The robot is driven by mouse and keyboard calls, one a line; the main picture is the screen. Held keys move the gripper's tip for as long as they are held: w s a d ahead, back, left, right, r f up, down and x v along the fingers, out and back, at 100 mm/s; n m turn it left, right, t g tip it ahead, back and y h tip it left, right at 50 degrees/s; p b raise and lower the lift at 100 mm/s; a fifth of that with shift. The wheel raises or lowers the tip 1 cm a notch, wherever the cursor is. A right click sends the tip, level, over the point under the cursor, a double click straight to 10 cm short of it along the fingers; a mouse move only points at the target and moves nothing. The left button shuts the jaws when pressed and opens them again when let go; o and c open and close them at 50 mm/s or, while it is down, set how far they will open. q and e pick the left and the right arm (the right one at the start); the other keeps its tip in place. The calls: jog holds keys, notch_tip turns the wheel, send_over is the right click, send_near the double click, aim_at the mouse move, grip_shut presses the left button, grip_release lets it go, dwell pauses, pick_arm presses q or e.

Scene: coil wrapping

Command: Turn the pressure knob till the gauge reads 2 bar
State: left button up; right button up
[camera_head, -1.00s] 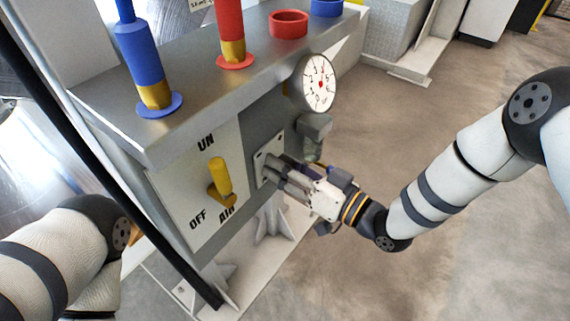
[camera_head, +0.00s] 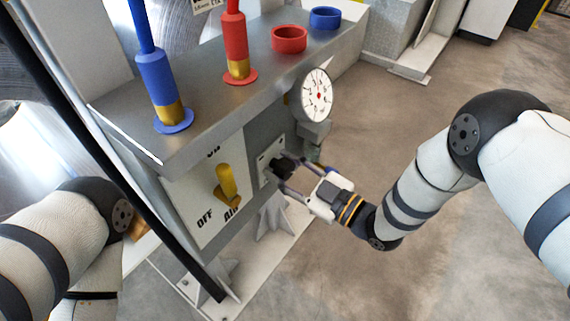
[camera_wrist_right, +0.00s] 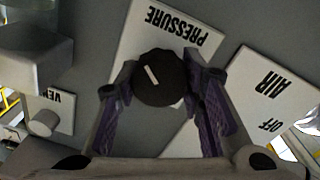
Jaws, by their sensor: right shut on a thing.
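The black pressure knob (camera_head: 283,166) sits on a light plate on the front of the grey machine. In the right wrist view the knob (camera_wrist_right: 160,78) carries a white mark pointing to the upper left, below the upside-down word PRESSURE. My right gripper (camera_head: 291,174) is shut on the knob, with one finger on each side, as the right wrist view also shows (camera_wrist_right: 155,85). The white round gauge (camera_head: 317,95) with a red centre stands above the knob. Its needle reading is too small to tell. My left arm enters at the left, but its gripper is out of view.
A yellow lever (camera_head: 226,184) on the OFF/AIR plate (camera_head: 196,200) is left of the knob. A blue post (camera_head: 157,85), a red post (camera_head: 236,45), a red ring (camera_head: 289,39) and a blue ring (camera_head: 325,18) stand on the ledge. The floor at right is clear.

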jog(key=n+p, duration=0.1)
jog(key=n, duration=0.3)
jog(key=shift+n, duration=0.3)
jog(key=shift+s+f+n+p, duration=0.1)
jog(key=shift+n+p, duration=0.45)
jog(key=shift+n, duration=1.15)
jog(key=o, duration=1.2)
jog(key=v, duration=1.2)
jog(key=shift+f, duration=0.1)
